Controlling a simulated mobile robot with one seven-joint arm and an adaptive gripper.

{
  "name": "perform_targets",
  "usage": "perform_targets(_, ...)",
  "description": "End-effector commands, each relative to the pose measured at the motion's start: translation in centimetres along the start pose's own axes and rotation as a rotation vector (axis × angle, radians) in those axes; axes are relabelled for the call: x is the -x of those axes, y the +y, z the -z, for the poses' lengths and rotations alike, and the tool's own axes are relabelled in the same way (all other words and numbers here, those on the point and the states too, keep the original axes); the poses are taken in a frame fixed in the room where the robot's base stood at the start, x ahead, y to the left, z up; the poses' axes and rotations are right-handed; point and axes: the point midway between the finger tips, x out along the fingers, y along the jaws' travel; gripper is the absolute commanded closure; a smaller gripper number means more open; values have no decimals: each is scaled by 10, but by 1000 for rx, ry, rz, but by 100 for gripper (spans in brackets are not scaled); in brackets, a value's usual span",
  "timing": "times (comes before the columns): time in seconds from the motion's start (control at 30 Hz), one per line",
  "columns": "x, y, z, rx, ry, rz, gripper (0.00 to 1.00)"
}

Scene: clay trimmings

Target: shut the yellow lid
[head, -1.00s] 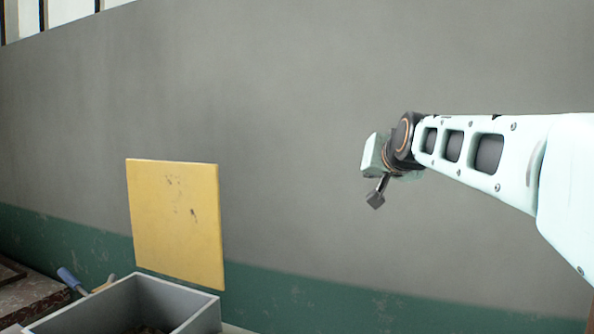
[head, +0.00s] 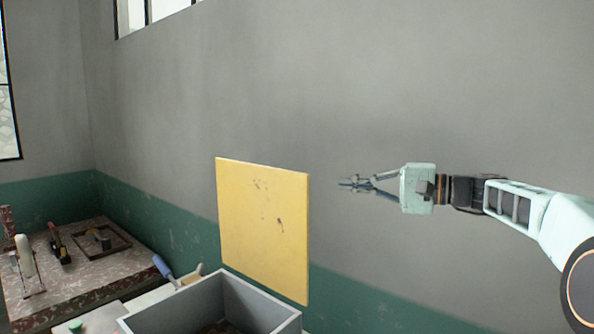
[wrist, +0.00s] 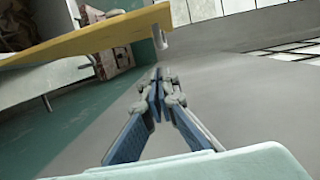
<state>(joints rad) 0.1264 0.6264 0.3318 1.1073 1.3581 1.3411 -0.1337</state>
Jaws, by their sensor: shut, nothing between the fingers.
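The yellow lid (head: 262,228) stands raised, close to upright, at the back edge of a grey box (head: 262,308). Its face has a few dark marks. In the wrist view the lid (wrist: 95,36) shows nearly edge-on at the upper left. My gripper (head: 342,184) is to the right of the lid in the head view, near its upper part, pointing left. A gap shows between the fingertips and the lid's right edge in that view. In the wrist view my gripper (wrist: 157,75) has its fingertips together with nothing between them. The box's lower part is out of the picture.
A speckled reddish worktop (head: 75,262) with several tools is at the left. A blue-handled tool (head: 163,268) lies beside the box's left side. A grey wall with a green lower band runs behind. Open air surrounds my gripper.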

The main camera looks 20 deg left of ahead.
Motion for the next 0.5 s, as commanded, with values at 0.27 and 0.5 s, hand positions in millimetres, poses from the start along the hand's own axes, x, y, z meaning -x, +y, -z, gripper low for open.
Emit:
perform_targets(0.27,-19,-14,-2,-8,-22,53,100)
perform_targets(0.5,-71,-17,-3,-7,-21,50,100)
